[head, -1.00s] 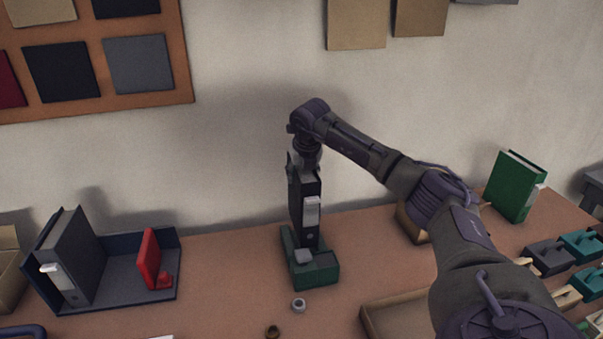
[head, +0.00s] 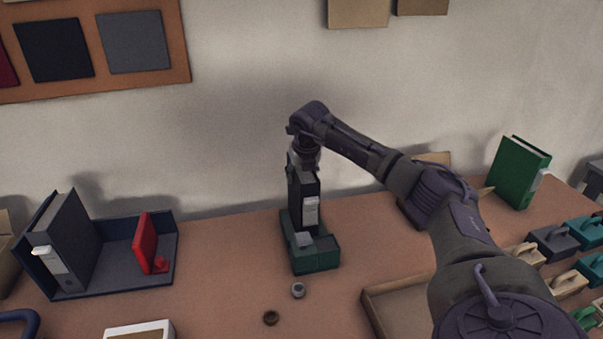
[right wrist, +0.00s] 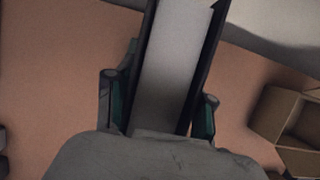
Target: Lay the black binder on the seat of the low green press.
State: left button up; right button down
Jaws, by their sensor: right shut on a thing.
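The black binder (head: 311,188) stands upright, its pale spine label facing me, at the low green press (head: 317,262). Its lower end is hidden behind the press's front part and grey block, so I cannot tell whether it touches the seat. My right gripper (head: 304,159) is shut on the binder's top from above. In the right wrist view its fingers (right wrist: 158,108) are on both sides of the binder, whose pale page edges (right wrist: 178,55) run between them. My left gripper is not in view.
A navy tray (head: 140,278) on the left holds a grey binder (head: 66,240) and a red piece (head: 145,240). Two small round pieces lie before the press. A green binder (head: 520,172) stands at right, behind several handled blocks. A shallow tan tray (head: 385,318) is front right.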

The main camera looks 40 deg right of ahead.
jog(key=shift+c, duration=1.6)
grip_release()
jog(key=v, duration=1.2)
jog(key=shift+s, duration=0.1)
jog(key=shift+s, duration=0.1)
